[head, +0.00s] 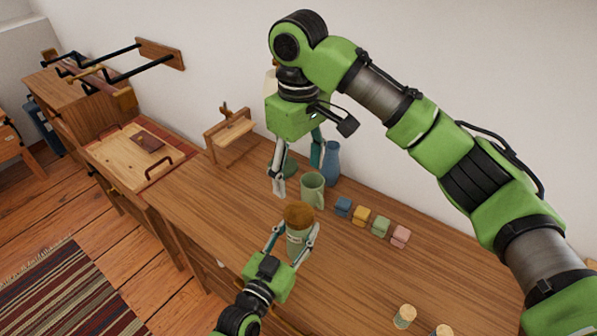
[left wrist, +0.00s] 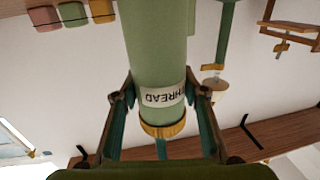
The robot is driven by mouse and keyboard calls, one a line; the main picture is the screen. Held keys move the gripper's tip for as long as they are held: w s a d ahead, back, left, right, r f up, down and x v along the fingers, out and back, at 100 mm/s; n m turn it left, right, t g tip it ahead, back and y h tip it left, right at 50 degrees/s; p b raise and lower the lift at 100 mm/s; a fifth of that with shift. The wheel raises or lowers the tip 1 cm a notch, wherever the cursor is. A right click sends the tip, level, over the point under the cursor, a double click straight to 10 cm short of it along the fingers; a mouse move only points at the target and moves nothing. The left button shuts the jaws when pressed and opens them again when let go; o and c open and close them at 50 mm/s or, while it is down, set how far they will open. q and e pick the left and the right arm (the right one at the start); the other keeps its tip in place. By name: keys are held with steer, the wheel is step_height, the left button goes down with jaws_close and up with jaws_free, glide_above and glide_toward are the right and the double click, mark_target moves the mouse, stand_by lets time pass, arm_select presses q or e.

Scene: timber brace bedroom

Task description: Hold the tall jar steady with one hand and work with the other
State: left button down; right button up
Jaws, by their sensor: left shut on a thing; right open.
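The tall jar (head: 298,242) is pale green with a brown top and stands upright on the wooden worktop. The left wrist view shows its green body (left wrist: 160,50), a "THREAD" label and a brass-coloured band. My left gripper (head: 293,240) is shut around the jar, one finger on each side. My right gripper (head: 298,168) is open, fingers pointing down, above and behind the jar, near the green mug (head: 313,192). I cannot tell whether its fingers touch anything.
A blue vase (head: 332,165) stands behind the mug. Several small coloured blocks (head: 361,216) line up to the right. Two pale cylinders (head: 405,316) stand at the front right. A wooden stand (head: 230,134) is at the back left. The worktop left of the jar is clear.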

arm_select(q)
steer(key=c, duration=1.2)
jaws_free()
steer(key=shift+o, duration=0.2)
steer(key=v, duration=1.2)
